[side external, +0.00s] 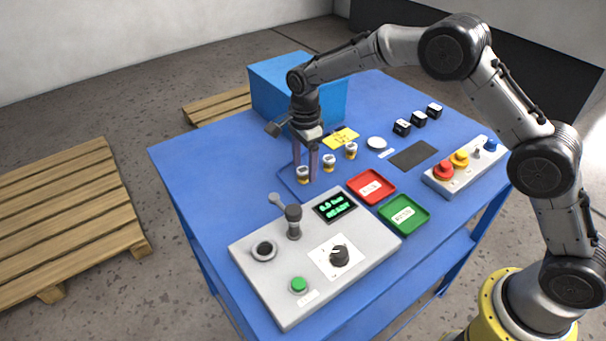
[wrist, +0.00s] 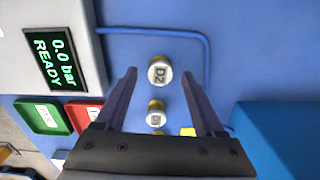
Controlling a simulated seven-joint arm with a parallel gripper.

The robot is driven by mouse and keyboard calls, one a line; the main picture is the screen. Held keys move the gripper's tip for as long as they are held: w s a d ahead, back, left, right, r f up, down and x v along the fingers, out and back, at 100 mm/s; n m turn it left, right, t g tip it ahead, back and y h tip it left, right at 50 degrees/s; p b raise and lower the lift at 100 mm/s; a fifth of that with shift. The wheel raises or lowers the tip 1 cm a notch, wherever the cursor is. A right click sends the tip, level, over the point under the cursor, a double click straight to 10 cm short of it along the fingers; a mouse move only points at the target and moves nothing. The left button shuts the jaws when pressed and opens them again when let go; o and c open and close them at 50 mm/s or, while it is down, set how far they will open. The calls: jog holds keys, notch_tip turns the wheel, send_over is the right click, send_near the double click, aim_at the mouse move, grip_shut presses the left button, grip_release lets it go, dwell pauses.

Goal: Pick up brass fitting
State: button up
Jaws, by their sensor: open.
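Several small fittings with brass-coloured bodies and white tops stand in a row on the blue table. The nearest brass fitting (side external: 303,175) has a top marked D2 in the wrist view (wrist: 160,71). A second fitting (side external: 329,162) also shows in the wrist view (wrist: 156,112), and a third fitting (side external: 351,150) is mostly hidden there by my gripper. My gripper (side external: 305,179) is open, pointing down, with its fingers on either side of the D2 fitting. In the wrist view the D2 fitting lies between the fingertips (wrist: 159,75). Contact with it cannot be told.
A grey control panel (side external: 262,288) with a lever, knob and display stands in front. A red tray (side external: 388,200) and a green tray (side external: 423,213) lie beside it. A blue box (side external: 272,92) stands behind. A button box (side external: 449,181) and black blocks (side external: 402,127) are at right.

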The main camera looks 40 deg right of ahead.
jog(key=shift+f, duration=0.55)
grip_shut()
jog(key=shift+r, duration=0.15)
